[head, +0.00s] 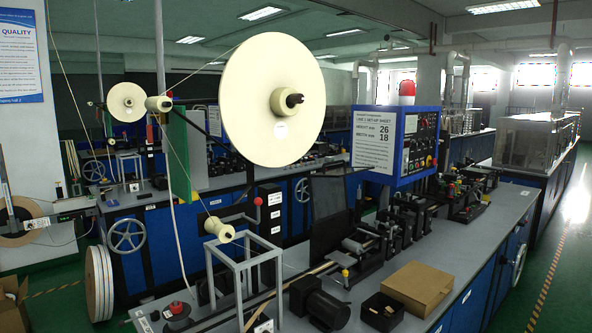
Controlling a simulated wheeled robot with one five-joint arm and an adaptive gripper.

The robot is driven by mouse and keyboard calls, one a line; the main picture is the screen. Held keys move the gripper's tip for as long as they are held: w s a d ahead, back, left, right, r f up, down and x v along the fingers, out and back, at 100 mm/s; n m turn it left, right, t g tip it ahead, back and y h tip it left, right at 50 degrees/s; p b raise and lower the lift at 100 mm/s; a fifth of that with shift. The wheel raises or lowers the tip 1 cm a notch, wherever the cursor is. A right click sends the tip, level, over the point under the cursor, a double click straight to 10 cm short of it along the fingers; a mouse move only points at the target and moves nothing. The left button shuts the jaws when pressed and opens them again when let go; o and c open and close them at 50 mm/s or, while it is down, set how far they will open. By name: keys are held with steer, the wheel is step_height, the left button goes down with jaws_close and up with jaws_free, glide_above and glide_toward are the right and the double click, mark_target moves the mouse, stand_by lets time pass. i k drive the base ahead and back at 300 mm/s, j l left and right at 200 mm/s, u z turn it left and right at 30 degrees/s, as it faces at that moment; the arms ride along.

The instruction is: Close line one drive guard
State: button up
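A dark flat panel (329,204) stands upright on the near bench, left of the blue control cabinet. It may be the drive guard in a raised position, but I cannot tell for sure. A black motor (319,301) sits at the front of the bench, and a row of rollers and black machine blocks (378,240) runs behind it. The blue cabinet (396,145) carries a white sheet that seems to read line 1 set-up sheet. My gripper is not in view.
A large cream reel (262,100) hangs over the bench's left end, above a grey frame stand (243,275). A cardboard box (416,287) and a black bin (382,311) lie near the front edge. Green floor (555,240) is clear at the right.

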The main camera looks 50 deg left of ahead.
mark_target(327, 190)
steer(key=i+l+u, duration=0.1)
steer(key=i+u, duration=0.15)
steer(key=u, duration=0.25)
steer(key=i+l+u, duration=0.15)
steer(key=u, duration=0.3)
steer(key=i+l+u, duration=0.25)
steer(key=u, duration=0.25)
steer(key=i+l+u, duration=0.15)
steer(key=l+u, duration=0.2)
steer(key=u, duration=0.15)
